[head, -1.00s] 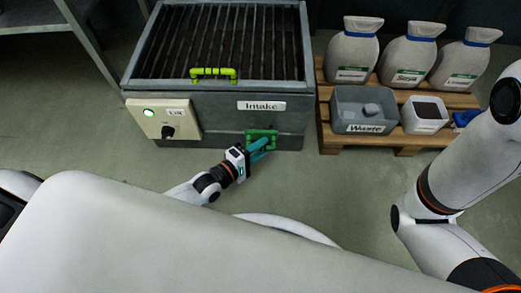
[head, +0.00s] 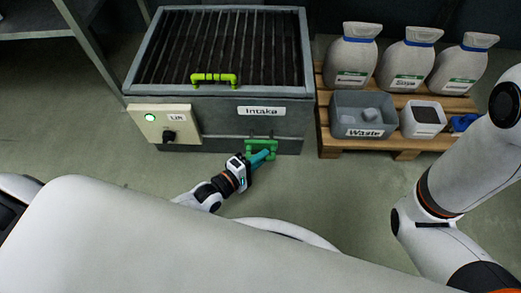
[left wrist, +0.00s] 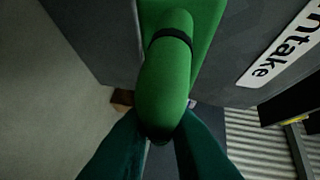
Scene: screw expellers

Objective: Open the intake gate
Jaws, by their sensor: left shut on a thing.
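The grey intake box (head: 225,115) carries an "Intake" label (head: 261,110) on its front. Below the label, a green handle (head: 262,142) is fixed low on the front. My left gripper (head: 263,156) is shut on this handle from the front. In the left wrist view the handle (left wrist: 165,90) fills the middle, with a dark band round it. The teal fingertips (left wrist: 162,135) close on its near end and hide part of it. My right arm shows at the right of the head view, but its gripper is out of frame.
A control panel with a lit green lamp (head: 150,118) is at the front left. A wooden pallet (head: 329,146) to the right bears sacks, a Waste bin (head: 345,129) and a smaller container. The floor in front is clear.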

